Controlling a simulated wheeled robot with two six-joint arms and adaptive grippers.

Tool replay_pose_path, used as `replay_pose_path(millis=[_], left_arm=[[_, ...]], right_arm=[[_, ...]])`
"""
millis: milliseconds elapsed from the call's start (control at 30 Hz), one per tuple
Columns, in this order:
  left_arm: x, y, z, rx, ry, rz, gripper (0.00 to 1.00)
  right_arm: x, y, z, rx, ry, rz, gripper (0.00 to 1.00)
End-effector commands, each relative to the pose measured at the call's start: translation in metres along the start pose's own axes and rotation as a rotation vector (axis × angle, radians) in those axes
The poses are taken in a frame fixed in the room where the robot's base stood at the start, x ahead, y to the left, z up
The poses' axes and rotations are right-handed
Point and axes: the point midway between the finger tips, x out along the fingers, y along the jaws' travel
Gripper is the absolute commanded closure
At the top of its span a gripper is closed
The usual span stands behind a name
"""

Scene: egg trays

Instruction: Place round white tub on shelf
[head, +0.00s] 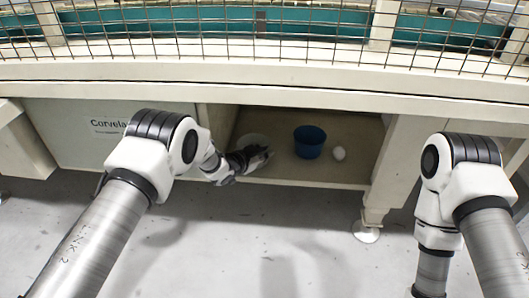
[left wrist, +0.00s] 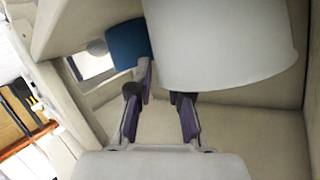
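The round white tub (head: 252,141) is on the low shelf under the table, near the shelf's left end, pale and partly hidden by my gripper. It looms large in the left wrist view (left wrist: 222,45), just beyond my fingers. My left gripper (head: 262,158) reaches into the shelf opening at the tub's front. Its fingers (left wrist: 162,92) stand apart, with a gap between them. One finger shows beside the tub's wall; the tub's edge hides the other fingertip. I cannot tell whether they touch it. My right gripper is out of view.
A white panel (head: 90,130) closes the left side. The table edge (head: 270,96) and wire mesh (head: 290,45) are above.

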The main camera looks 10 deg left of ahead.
Motion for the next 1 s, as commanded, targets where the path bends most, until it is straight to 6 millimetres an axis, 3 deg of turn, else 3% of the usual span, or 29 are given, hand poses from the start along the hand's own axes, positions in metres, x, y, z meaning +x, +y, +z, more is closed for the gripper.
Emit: replay_pose_path(millis=[367, 467, 800, 1000], left_arm=[[-0.003, -0.002, -0.004, 0.0, 0.0, 0.0, 0.68], [-0.019, -0.003, -0.006, -0.002, -0.002, 0.0, 0.68], [-0.102, -0.003, -0.006, -0.003, -0.003, 0.0, 0.68], [-0.121, -0.001, -0.004, 0.0, 0.001, 0.0, 0.68]], right_arm=[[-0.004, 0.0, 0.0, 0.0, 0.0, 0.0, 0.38], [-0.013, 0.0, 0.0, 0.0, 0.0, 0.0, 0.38], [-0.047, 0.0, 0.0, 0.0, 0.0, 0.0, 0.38], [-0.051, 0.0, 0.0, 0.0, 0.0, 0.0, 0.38]])
